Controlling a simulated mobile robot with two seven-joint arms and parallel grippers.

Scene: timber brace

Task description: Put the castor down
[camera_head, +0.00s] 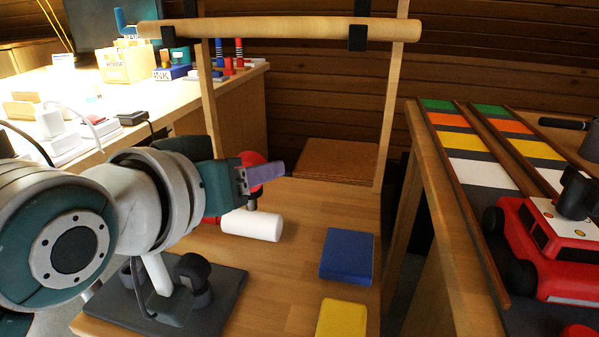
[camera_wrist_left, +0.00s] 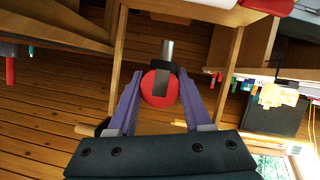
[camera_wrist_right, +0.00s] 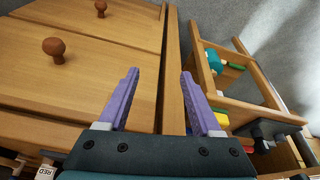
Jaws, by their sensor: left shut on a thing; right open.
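The castor has a red wheel (camera_wrist_left: 149,87), a dark fork and a grey stem. In the left wrist view it sits between the purple fingers of my left gripper (camera_wrist_left: 161,78), which is shut on it. In the head view the castor (camera_head: 250,158) is partly hidden behind my left gripper (camera_head: 270,172), above the low wooden bench top (camera_head: 290,270). I cannot tell its exact height above the bench. My right gripper (camera_wrist_right: 159,75) is open and empty in the right wrist view, over a wooden cabinet front with round knobs. It does not show in the head view.
A white cylinder (camera_head: 252,225), a blue block (camera_head: 347,256) and a yellow block (camera_head: 341,318) lie on the bench. A dark plate (camera_head: 222,290) is at its left. A wooden frame with a round bar (camera_head: 280,28) stands behind. A red toy car (camera_head: 545,250) is at the right.

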